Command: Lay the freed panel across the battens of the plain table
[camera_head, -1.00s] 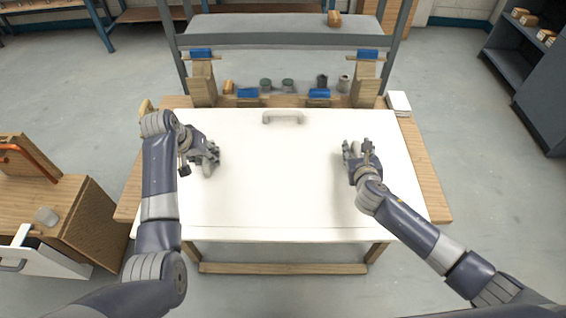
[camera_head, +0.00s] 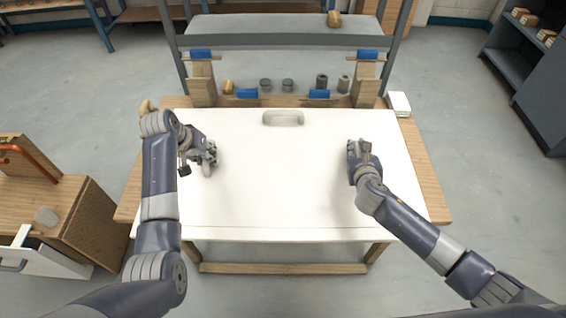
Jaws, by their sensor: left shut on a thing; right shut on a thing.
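The white panel (camera_head: 280,185) lies flat over the wooden table (camera_head: 432,190), with a grey recess or handle (camera_head: 283,118) near its far edge. My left gripper (camera_head: 211,157) is at the left part of the panel and is shut. My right gripper (camera_head: 359,147) is at the right part and is shut. Each appears to hold the panel, but the grip points are hidden by the fingers. Whether the panel touches the surface beneath cannot be told. No battens of a plain table can be made out.
Behind the panel stand wooden posts (camera_head: 203,84) with blue clamps (camera_head: 368,55) and several small cylinders (camera_head: 288,85). A white block (camera_head: 398,103) sits at the back right. A wooden cabinet (camera_head: 75,225) stands at the left. Grey floor is open at the right.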

